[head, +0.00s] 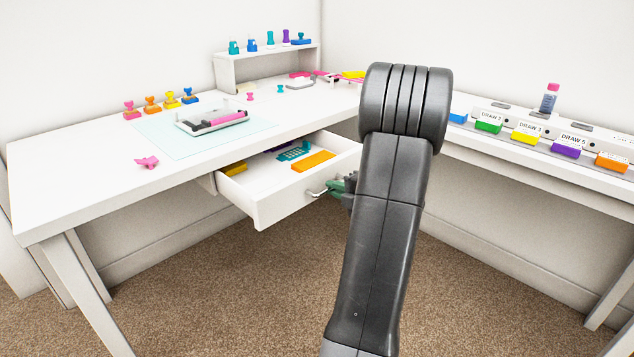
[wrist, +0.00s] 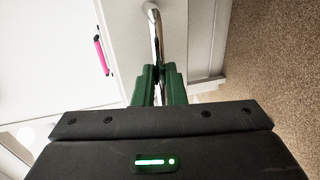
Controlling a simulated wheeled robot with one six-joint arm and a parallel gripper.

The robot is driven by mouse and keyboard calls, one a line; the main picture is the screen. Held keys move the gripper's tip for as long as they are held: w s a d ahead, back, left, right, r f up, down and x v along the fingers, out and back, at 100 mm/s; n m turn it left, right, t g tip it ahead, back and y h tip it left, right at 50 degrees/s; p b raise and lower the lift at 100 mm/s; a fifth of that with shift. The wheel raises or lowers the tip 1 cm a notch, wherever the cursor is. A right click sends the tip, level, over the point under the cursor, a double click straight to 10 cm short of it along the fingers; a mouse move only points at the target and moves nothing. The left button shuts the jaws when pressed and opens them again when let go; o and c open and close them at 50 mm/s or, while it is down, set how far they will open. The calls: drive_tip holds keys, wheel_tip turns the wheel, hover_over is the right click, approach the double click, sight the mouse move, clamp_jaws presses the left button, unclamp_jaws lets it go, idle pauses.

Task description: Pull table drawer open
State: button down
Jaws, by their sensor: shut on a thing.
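The white table drawer (head: 285,205) stands well out from under the left table (head: 75,190). Inside it lie an orange block, a teal item and a yellow item. My gripper (head: 342,188) is at the drawer front, partly hidden behind my dark arm. In the wrist view, the green fingers of my gripper (wrist: 158,80) are shut on the metal drawer handle (wrist: 156,35). The handle also shows at the drawer front in the head view (head: 318,193).
A pink and grey paper trimmer (head: 212,121) lies on a pale mat on the table. Colored stamps (head: 150,104) stand behind it. A right-hand table (head: 480,140) holds labelled colored boxes. Brown carpet (head: 230,290) below is clear.

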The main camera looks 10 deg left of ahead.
drive_tip(key=f+v, duration=0.1)
drive_tip(key=v, duration=0.5)
drive_tip(key=shift+s+d+f, duration=0.2)
drive_tip(key=shift+d, duration=0.1)
drive_tip(key=c, duration=1.5)
unclamp_jaws()
drive_tip(key=p+v, duration=0.3)
drive_tip(key=v, duration=1)
drive_tip(key=shift+s+d+p, duration=0.2)
drive_tip(key=shift+d+p, duration=0.15)
drive_tip(key=shift+a, duration=0.1)
drive_tip(key=shift+b+x, duration=1.85)
drive_tip(key=shift+x, duration=5.05)
